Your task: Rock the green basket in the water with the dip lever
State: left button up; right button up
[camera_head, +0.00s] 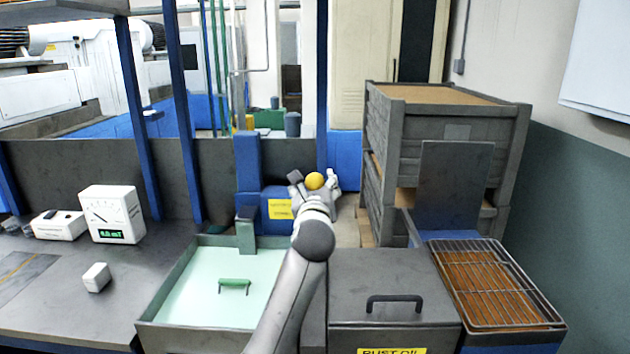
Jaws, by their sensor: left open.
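The water tank (157,300) is an open grey tray of pale green water. A green handle (234,284) shows in the water; I take it as part of the green basket, whose body I cannot make out. A yellow ball knob (314,180), which looks like the dip lever's end, is behind the tank, to its right. My left gripper (315,177) is open, with its fingers on either side of the knob; I cannot tell if they touch it. My left arm hides the tank's right side and the lever below the knob. My right gripper is out of view.
A grey rust oil box (392,284) with a black handle stands right of my arm. Beyond it are a wire rack (485,285) and stacked grey crates (447,110). A meter (111,214) and a small white block (96,277) sit on the left bench.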

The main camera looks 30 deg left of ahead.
pick_arm(q)
jog(key=shift+x, duration=1.25)
